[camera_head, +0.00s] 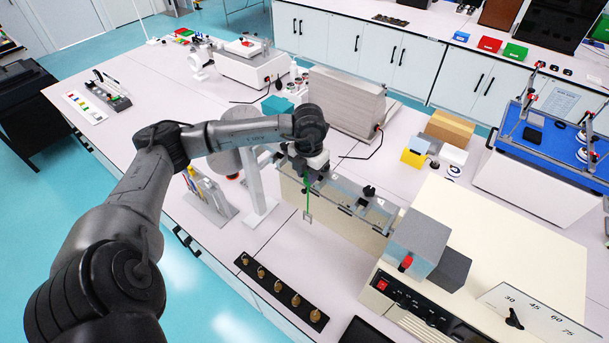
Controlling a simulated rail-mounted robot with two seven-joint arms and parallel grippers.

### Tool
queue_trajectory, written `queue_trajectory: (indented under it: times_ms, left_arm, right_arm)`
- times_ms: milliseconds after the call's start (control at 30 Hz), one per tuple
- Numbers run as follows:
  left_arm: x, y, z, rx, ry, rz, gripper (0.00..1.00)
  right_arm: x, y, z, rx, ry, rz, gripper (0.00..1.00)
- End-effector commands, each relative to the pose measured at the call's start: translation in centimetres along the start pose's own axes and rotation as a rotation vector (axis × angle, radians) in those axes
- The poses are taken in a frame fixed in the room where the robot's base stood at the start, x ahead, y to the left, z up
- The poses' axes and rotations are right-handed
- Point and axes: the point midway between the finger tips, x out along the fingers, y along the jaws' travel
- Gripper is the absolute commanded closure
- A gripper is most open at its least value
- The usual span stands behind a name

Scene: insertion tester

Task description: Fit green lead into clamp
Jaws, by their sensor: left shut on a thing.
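My left gripper (308,177) points down near the middle of the head view. It is shut on the green lead (307,196), a thin green strip that hangs below the fingers. A small grey piece (308,216) shows at the lead's lower end. A small black part (368,191), which may be the clamp, sits on the clear bar (345,194) to the right of the lead and apart from it. The gripper hides part of the bar's left end. My right gripper is out of view.
A beige tester box (500,250) with a grey block (418,243) and red knob stands at the right. A black strip with several brass pegs (281,288) lies at the front edge. A grey ribbed box (346,101) stands behind the gripper.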

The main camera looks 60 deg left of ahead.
Motion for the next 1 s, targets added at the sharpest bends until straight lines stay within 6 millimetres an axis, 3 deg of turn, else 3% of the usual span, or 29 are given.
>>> queue_trajectory:
  times_ms: [500,1000]
  left_arm:
    - [0.0,-0.1,2.8,0.0,-0.001,-0.002,0.92]
    - [0.0,0.0,3.8,0.001,0.0,0.0,0.92]
  right_arm:
    - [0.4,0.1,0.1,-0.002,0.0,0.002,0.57]
    - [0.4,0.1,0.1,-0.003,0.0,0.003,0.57]
